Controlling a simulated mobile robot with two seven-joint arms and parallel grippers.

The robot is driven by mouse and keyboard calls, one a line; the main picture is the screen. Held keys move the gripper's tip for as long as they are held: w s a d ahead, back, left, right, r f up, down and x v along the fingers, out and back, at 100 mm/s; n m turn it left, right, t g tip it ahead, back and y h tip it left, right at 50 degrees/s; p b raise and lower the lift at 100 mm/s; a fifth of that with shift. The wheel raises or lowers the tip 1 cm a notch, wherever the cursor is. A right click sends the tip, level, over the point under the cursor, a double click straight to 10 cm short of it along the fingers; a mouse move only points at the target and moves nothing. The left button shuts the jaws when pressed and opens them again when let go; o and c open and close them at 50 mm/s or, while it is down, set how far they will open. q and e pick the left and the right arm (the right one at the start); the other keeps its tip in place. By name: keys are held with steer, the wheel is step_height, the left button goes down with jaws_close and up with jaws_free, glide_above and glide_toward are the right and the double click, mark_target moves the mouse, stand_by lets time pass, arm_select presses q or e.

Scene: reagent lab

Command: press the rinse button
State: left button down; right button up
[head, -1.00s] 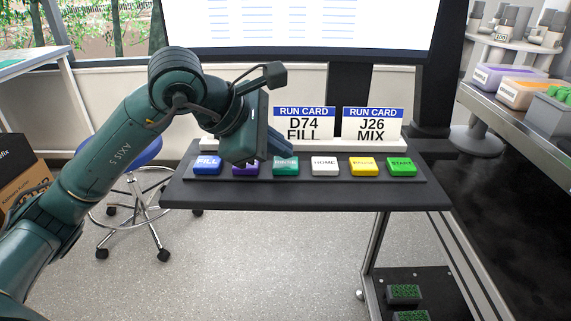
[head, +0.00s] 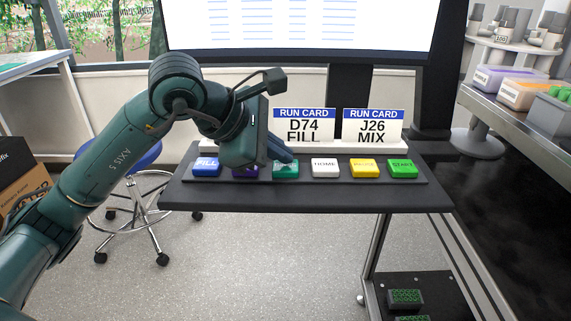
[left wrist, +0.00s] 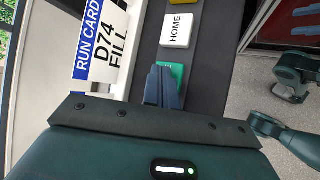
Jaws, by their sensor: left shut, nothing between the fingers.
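The teal button (head: 286,171), third from the left in the row, has its label mostly covered, so I cannot read it clearly. My left gripper (head: 284,157) is shut and empty, with its fingertips over the back and upper part of this button. In the left wrist view, the closed fingers (left wrist: 163,88) cover much of the button (left wrist: 178,72). I cannot tell whether the tips touch it or whether it is pressed down. My right gripper is not in view.
The row also has the blue FILL (head: 206,167), a mostly hidden purple button (head: 246,173), white HOME (head: 325,168), yellow (head: 364,168) and green START (head: 402,169) buttons on a dark cart top (head: 310,198). Run cards D74 FILL (head: 304,127) and J26 MIX (head: 372,127) stand behind.

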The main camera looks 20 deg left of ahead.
mark_target(278, 167)
arm_select(q)
steer(key=shift+f, duration=0.3)
steer(key=shift+r, duration=0.1)
steer(key=shift+r+p, duration=0.45)
steer(key=shift+r, duration=0.4)
steer(key=shift+r+p, duration=1.75)
steer(key=shift+r, duration=0.85)
steer(key=shift+f, duration=0.1)
